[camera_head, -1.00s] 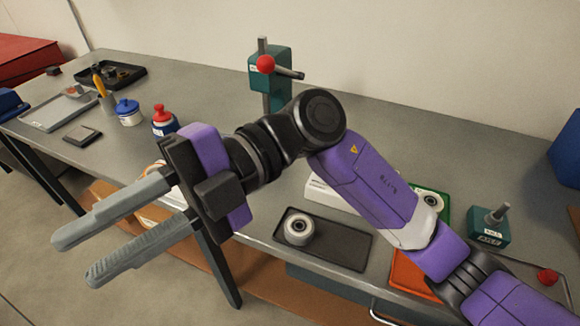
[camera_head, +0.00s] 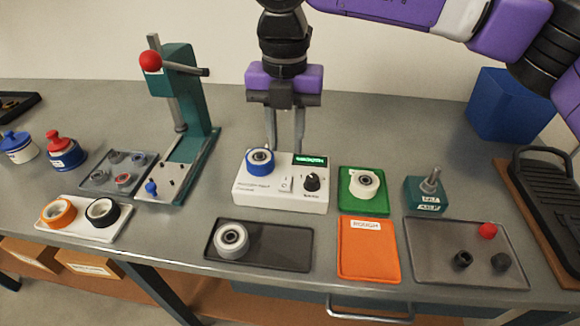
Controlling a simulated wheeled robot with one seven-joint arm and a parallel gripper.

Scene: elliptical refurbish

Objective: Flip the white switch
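The white switch (camera_head: 286,184) is a small rocker on the front of a white control box (camera_head: 255,199), left of a black knob (camera_head: 312,182). The box also has a small green-lit display (camera_head: 310,160) and carries a blue-rimmed wheel (camera_head: 260,161) at its upper left. My gripper (camera_head: 285,145) points down at the back of the box, above and behind the switch in the picture. Its two grey fingers are apart with nothing between them. The lower fingertips meet the box's back edge in the picture; I cannot tell whether they touch it.
A green press (camera_head: 190,110) with a red ball handle stands left of the box. A green tray (camera_head: 364,200) with a white wheel is at its right. A dark tray (camera_head: 275,246) with a grey wheel and an orange pad (camera_head: 368,250) lie in front. A blue bin (camera_head: 510,105) stands at the back right.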

